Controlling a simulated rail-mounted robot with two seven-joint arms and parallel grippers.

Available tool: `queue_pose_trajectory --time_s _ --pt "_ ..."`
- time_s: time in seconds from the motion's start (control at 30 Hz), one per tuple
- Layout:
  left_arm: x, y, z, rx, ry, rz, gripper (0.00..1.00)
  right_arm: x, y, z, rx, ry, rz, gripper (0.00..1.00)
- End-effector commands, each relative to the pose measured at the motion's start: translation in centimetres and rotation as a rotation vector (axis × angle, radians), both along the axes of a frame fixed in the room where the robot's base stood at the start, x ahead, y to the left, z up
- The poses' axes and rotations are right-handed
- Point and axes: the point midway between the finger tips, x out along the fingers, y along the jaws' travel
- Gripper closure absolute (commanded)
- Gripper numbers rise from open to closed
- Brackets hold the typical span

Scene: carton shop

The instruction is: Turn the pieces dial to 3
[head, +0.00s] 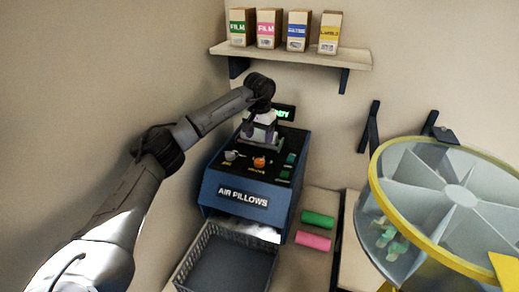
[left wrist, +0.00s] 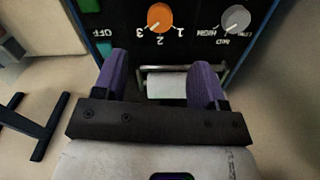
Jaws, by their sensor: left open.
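The pieces dial is an orange knob on the black top panel of the blue air-pillow machine (head: 217,187). The knob (head: 259,162) shows in the head view and upside down at the top of the left wrist view (left wrist: 160,17), beside the marks 1, 2 and 3. My right gripper is out of view.
A grey knob (head: 232,155) sits left of the orange one; green buttons (head: 289,159) sit right. A lit green display (head: 284,112) stands behind. A grey basket (head: 226,262) stands in front, with green (head: 318,219) and pink (head: 313,240) rolls beside it. A yellow-rimmed drum (head: 377,157) is at right.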

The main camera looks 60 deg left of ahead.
Motion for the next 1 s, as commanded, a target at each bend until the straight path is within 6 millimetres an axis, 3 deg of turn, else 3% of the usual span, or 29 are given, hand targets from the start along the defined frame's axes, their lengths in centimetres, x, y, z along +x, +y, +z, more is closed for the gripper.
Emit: queue_pose_trajectory --time_s 0.1,0.3,1.0 --pt "0.1 0.0 1.7 -0.001 -0.004 0.000 0.35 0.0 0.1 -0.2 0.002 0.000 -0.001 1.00" --pt "0.0 -0.1 3.1 -0.001 -0.002 -0.001 0.35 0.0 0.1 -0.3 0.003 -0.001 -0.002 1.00" --pt "0.0 0.0 3.4 -0.001 0.000 0.000 0.35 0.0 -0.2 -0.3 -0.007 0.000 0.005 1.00"
